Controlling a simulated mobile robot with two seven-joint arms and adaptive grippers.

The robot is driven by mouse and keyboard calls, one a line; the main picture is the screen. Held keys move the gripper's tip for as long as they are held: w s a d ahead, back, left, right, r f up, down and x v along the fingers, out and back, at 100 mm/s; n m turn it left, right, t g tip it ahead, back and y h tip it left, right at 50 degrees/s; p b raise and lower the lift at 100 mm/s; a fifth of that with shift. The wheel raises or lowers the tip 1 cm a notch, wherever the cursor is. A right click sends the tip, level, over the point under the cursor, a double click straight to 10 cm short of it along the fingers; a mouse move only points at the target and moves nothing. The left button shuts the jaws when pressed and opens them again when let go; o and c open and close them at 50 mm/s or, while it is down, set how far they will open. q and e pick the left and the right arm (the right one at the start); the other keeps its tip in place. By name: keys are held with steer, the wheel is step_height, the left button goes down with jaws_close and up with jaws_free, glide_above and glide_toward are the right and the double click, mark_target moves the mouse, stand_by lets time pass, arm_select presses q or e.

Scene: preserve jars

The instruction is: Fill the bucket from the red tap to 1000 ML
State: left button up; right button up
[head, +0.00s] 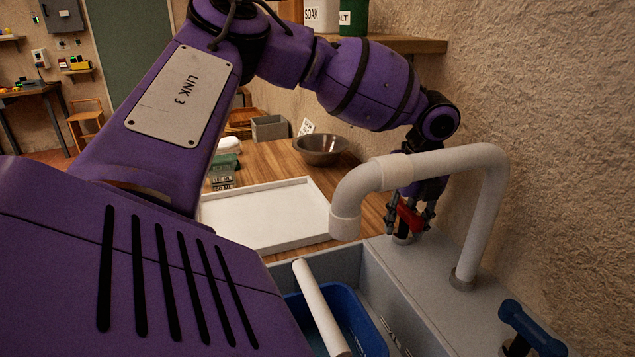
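The red tap (411,217) stands on the grey sink ledge behind the white spout pipe (380,175). My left gripper (409,222) reaches down over it, with fingers on both sides of the red handle. I cannot tell whether they press on it. The blue bucket (372,328) sits in the sink basin below the spout, partly hidden by my arm. A pale rod (318,303) crosses above the bucket. Its water level and any marks cannot be read. No stream shows below the spout mouth. My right gripper is not in view.
A blue tap (532,330) stands at the front right of the ledge. A white tray (265,212) and a dark bowl (320,149) are on the wooden counter (270,155) behind the sink. A rough wall closes the right side. A shelf (400,44) with containers is above.

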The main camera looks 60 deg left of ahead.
arm_select(q)
steer(key=shift+o, duration=0.9)
steer(key=shift+w, duration=0.1)
steer(key=shift+w+r, duration=0.1)
steer(key=shift+r, duration=0.1)
steer(key=shift+r+p, duration=1.45)
steer(key=shift+r, duration=2)
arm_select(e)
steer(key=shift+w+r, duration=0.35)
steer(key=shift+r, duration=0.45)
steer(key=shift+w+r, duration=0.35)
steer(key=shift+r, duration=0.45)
